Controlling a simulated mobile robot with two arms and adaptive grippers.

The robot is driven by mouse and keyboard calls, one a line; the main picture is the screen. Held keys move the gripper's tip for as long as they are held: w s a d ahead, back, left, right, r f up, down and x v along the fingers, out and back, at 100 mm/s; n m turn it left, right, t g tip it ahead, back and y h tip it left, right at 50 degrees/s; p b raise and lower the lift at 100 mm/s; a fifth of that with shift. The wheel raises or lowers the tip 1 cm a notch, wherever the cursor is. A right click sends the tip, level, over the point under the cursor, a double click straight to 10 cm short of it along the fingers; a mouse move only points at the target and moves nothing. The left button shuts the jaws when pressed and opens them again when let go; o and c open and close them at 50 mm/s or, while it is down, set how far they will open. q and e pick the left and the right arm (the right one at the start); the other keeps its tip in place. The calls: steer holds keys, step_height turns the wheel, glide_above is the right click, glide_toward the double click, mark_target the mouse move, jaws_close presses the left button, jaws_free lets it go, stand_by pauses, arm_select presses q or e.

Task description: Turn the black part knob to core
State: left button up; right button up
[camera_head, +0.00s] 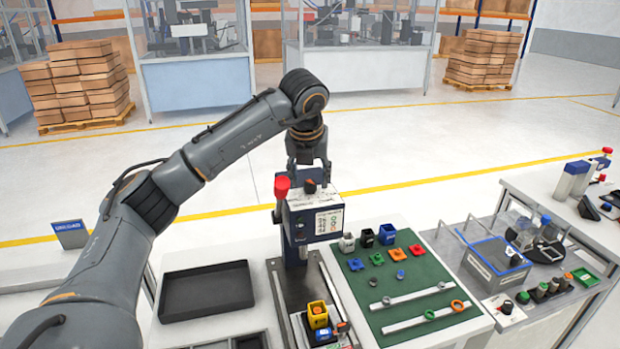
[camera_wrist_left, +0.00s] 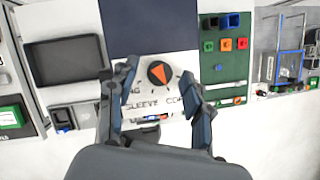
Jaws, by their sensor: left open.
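The black part knob (camera_wrist_left: 160,73) has an orange pointer mark and sits on a white label plate in the left wrist view. Below it the plate reads "SLEEVE", with a partly hidden "CO…" to the right and a cut-off "…NG" to the left. I cannot tell for sure which label the pointer faces. In the head view the knob (camera_head: 310,186) is on top of the blue and white machine head (camera_head: 315,217). My left gripper (camera_head: 307,161) is open above it, with its fingers on either side of the knob and apart from it. My right gripper is not in view.
A red mushroom button (camera_head: 282,184) stands close left of the knob. A black tray (camera_head: 207,290) lies on the left table. A green mat (camera_head: 395,310) with coloured parts lies to the right. A side bench (camera_head: 590,300) at the right carries a blue-rimmed bin.

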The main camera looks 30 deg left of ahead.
arm_select(q)
steer(key=v, duration=1.1)
steer(key=shift+r, duration=0.2)
steer(key=shift+s+f, duration=0.1)
